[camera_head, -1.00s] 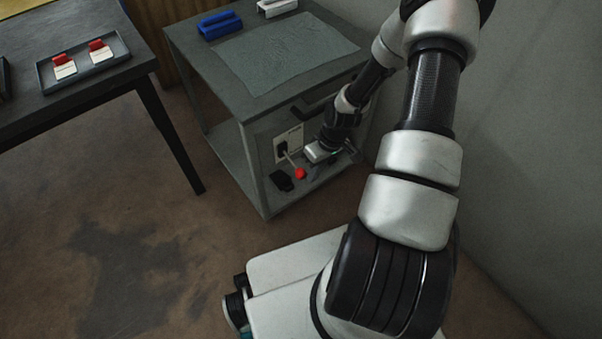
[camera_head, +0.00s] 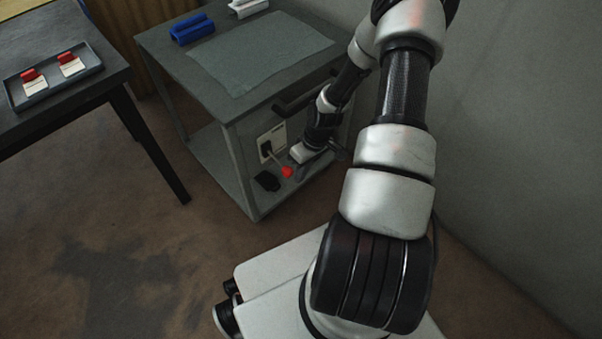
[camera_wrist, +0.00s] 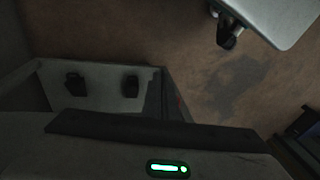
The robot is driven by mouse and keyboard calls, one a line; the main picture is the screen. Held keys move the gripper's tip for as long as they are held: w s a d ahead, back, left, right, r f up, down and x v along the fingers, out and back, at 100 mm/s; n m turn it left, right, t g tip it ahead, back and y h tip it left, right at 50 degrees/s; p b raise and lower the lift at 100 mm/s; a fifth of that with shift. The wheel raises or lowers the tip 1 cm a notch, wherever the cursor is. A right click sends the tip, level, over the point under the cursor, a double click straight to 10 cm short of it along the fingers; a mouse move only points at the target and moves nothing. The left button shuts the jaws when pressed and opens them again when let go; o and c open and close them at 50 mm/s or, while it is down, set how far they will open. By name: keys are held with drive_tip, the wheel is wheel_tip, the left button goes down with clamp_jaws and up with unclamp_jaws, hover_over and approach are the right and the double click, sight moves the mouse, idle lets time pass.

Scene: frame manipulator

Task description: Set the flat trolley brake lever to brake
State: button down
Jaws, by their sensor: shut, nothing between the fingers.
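The flat trolley (camera_head: 236,136) is a grey cart with an open side, seen in the head view. A light plate (camera_head: 277,135) on its end panel carries a dark-mounted lever (camera_head: 273,158), which slants down and right to a red knob (camera_head: 287,171). My gripper (camera_head: 302,154) is low at this panel, just right of the lever and close to the knob. It is shut and holds nothing. I cannot tell whether it touches the lever. The wrist view looks down past a dark bar and a green light; neither lever nor knob can be made out there.
A black push handle (camera_head: 300,94) crosses the panel above my gripper. A black block-like part (camera_head: 267,181) sits left of the knob. A blue item (camera_head: 191,29) and a white item (camera_head: 247,8) lie on the trolley top. A dark table (camera_head: 100,83) stands left; a wall is right.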

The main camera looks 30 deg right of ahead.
idle(0.8)
drive_tip(key=shift+r+p, duration=0.65)
drive_tip(key=shift+r, duration=0.2)
